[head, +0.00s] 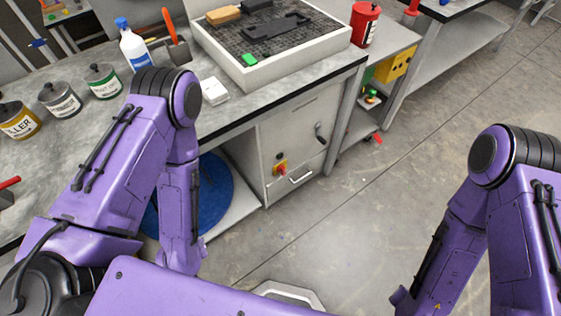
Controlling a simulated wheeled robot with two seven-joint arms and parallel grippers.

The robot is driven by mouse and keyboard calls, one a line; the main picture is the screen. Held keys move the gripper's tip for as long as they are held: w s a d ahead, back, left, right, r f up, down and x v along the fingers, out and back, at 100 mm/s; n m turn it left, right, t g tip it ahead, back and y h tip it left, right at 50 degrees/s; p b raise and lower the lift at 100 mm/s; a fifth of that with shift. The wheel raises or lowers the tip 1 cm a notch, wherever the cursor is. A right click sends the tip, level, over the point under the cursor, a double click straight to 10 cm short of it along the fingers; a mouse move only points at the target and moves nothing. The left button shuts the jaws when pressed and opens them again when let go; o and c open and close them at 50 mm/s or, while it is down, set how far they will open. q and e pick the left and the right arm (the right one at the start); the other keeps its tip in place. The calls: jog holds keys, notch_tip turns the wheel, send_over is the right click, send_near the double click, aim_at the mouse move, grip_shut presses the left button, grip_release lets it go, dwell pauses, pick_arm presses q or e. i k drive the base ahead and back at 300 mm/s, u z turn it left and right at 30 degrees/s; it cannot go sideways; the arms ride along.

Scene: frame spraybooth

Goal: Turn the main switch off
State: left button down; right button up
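A red rotary switch on a yellow plate (281,168) sits on the front of the grey cabinet (298,128) under the bench. It looks like the main switch; its setting is too small to tell. A dark lever handle (320,134) is to its right and a pale drawer handle (301,177) is below it. My two purple arms show at the left and right, both apart from the switch. My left forearm points down, left of the cabinet. Both grippers are outside the picture.
A blue disc (212,190) is on the low shelf. The floor (330,235) before the cabinet is clear.

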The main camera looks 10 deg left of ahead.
aim_at(280, 169)
jog(key=u, duration=2.05)
jog(key=k, duration=1.1)
jog(key=z, duration=2.05)
jog(key=i, duration=0.5)
